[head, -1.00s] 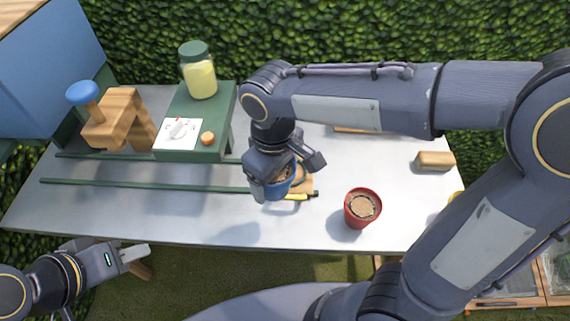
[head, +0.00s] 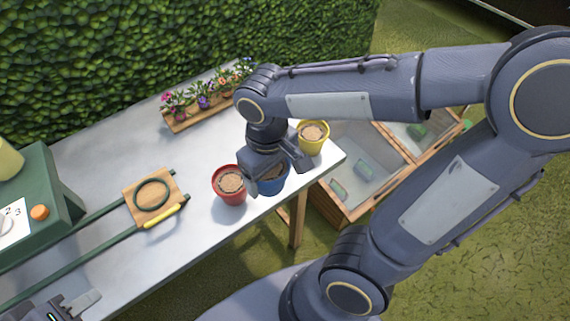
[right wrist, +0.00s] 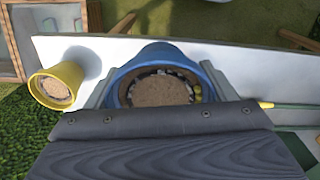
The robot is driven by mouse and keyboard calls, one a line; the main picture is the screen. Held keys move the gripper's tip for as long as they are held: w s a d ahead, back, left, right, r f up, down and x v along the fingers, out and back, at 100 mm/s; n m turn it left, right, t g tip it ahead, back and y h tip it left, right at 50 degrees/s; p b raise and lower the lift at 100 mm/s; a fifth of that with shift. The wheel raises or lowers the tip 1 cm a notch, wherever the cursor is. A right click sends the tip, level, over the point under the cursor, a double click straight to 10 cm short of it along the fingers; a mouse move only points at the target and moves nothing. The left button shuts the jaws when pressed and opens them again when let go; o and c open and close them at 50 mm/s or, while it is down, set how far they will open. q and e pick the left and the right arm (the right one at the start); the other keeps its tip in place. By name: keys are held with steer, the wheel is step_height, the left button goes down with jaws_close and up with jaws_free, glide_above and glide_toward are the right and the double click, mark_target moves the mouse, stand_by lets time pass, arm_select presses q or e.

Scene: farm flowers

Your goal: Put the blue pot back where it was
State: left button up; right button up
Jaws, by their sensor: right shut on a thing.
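The blue pot (head: 272,185), filled with soil, is between the fingers of my right gripper (head: 275,172), which is shut on it. In the head view it appears between the red pot (head: 230,185) and the yellow pot (head: 313,137), near the table's front edge. I cannot tell whether its base touches the table. In the right wrist view the blue pot (right wrist: 160,52) is upright between the fingers, with the yellow pot (right wrist: 55,86) apart to the left. My left gripper (head: 78,306) is partly cut off at the bottom left; its opening is unclear.
A wooden board with a green ring (head: 152,194) and a yellow-handled tool (head: 161,217) lie left of the pots. A flower planter (head: 200,108) stands at the back by the hedge. Wooden-framed glass boxes (head: 365,165) are beyond the table's right end. The table's middle is clear.

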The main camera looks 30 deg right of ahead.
steer(key=w+d+f, duration=0.2)
steer(key=w, duration=0.1)
steer(key=w+d+f, duration=0.2)
steer(key=w+f, duration=0.1)
steer(key=w+d+f, duration=0.2)
steer(key=w+f, duration=0.1)
steer(key=shift+w+d+f, duration=0.1)
steer(key=shift+d+f, duration=0.1)
steer(key=shift+d, duration=0.1)
steer(key=shift+w+d+f, duration=0.1)
steer(key=shift+w+f, duration=0.1)
steer(key=shift+f, duration=1.55)
steer(key=shift+f, duration=0.2)
steer(key=o, duration=1.2)
steer(key=shift+o, duration=0.2)
steer(key=shift+r, duration=0.1)
